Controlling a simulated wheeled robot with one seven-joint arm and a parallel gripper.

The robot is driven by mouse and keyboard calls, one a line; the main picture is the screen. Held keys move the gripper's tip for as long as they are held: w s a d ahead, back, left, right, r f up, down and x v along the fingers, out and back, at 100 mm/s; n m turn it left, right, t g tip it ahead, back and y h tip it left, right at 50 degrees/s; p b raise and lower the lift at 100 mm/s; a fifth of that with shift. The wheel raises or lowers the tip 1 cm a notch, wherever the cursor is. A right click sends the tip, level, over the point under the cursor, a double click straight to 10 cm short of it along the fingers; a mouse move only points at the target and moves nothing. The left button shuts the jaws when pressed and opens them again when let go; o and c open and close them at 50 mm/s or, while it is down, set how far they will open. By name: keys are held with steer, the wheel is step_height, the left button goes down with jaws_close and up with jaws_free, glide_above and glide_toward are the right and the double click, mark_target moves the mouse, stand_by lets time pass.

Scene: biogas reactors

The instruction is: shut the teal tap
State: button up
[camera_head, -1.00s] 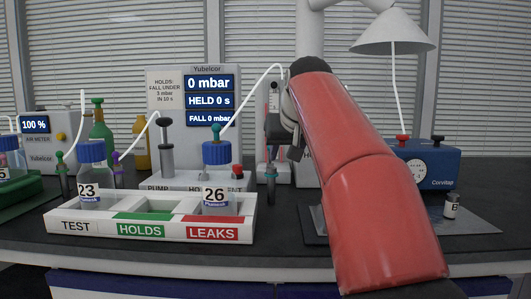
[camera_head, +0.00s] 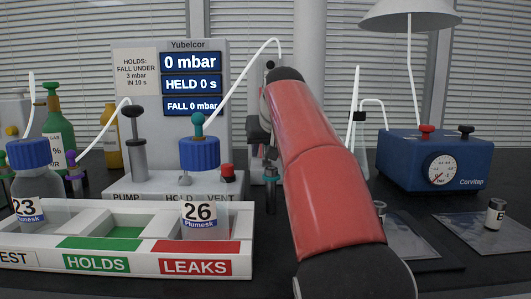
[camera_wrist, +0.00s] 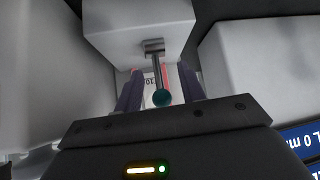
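In the wrist view, a teal ball knob (camera_wrist: 161,98) ends a thin grey lever on a pale box (camera_wrist: 138,25); I take it for the teal tap. My gripper (camera_wrist: 160,94) is open, with a dark finger on each side of the lever. Whether either finger touches it I cannot tell.
The Yubelcor panel (camera_head: 135,70) reads 0 mbar, held 0 s. Bottle 26 stands in the LEAKS part of the white tray (camera_head: 130,263); HOLDS is empty; bottle 23 (camera_head: 30,185) is at left. A blue Corvitap box (camera_head: 435,160) and a small jar (camera_head: 495,214) are at right.

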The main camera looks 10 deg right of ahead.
steer(key=shift+w+f, duration=0.45)
jaws_close()
steer(key=p, duration=0.2)
steer(key=g+p, duration=0.1)
steer(key=p, duration=0.1)
steer(key=shift+w+r, duration=0.15)
steer(key=shift+r, duration=0.15)
steer(key=shift+p, duration=0.45)
steer(key=shift+f, duration=0.35)
jaws_free()
